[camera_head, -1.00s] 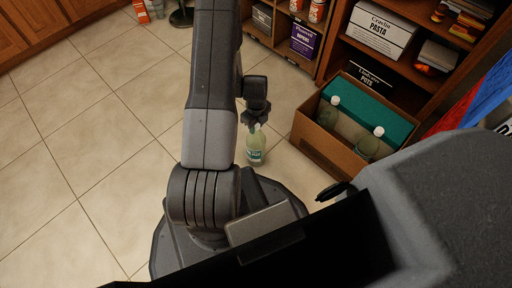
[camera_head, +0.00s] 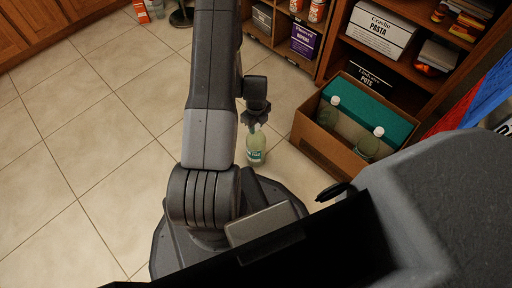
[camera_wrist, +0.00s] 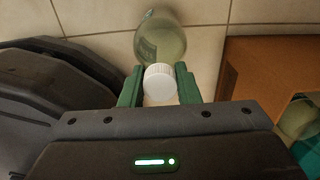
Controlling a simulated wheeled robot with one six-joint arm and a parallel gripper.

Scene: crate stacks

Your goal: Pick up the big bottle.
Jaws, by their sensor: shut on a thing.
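The big bottle (camera_head: 256,150) is pale green and clear with a label and a white cap, and it hangs or stands upright just beside my base in the head view. My gripper (camera_head: 256,122) is above it, shut on its top. In the wrist view the white cap (camera_wrist: 160,80) sits between the two green fingers of my gripper (camera_wrist: 160,88), with the bottle body (camera_wrist: 162,40) beyond it. I cannot tell whether the bottle's bottom touches the floor.
A cardboard box (camera_head: 322,148) with a teal inner panel and two white-capped bottles (camera_head: 368,145) stands to the right. Shelves (camera_head: 405,62) with labelled boxes rise behind it. Wooden cabinets (camera_head: 38,28) are at upper left. The tiled floor (camera_head: 90,130) on the left is clear.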

